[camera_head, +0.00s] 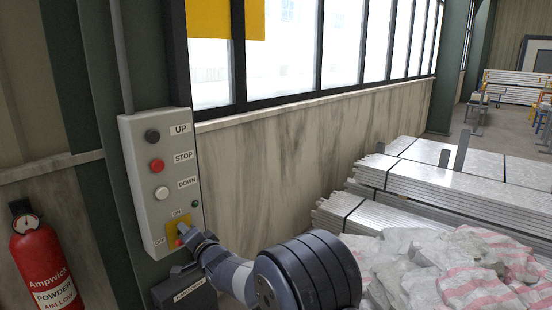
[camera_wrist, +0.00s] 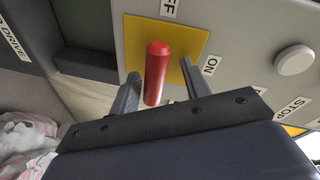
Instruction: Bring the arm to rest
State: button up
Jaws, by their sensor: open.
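My gripper (camera_head: 190,246) is at the lower part of a grey control box (camera_head: 147,205) on a dark green post. In the wrist view my gripper (camera_wrist: 159,72) is open, one finger on each side of a red switch handle (camera_wrist: 157,70). Gaps show between the handle and both fingers. The handle stands out from a yellow plate (camera_wrist: 196,42) marked ON and OFF. In the head view the plate (camera_head: 178,226) is partly hidden by my gripper. My arm reaches in from the bottom middle.
The box carries a black UP button (camera_head: 152,135), a red STOP button (camera_head: 157,165) and a white DOWN button (camera_head: 161,193). A fire extinguisher (camera_head: 42,262) hangs at left. Stacked metal profiles (camera_head: 450,185) and white-and-red sacks (camera_head: 450,270) lie at right.

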jog(key=shift+n+b, duration=0.4)
jog(key=shift+n, duration=0.2)
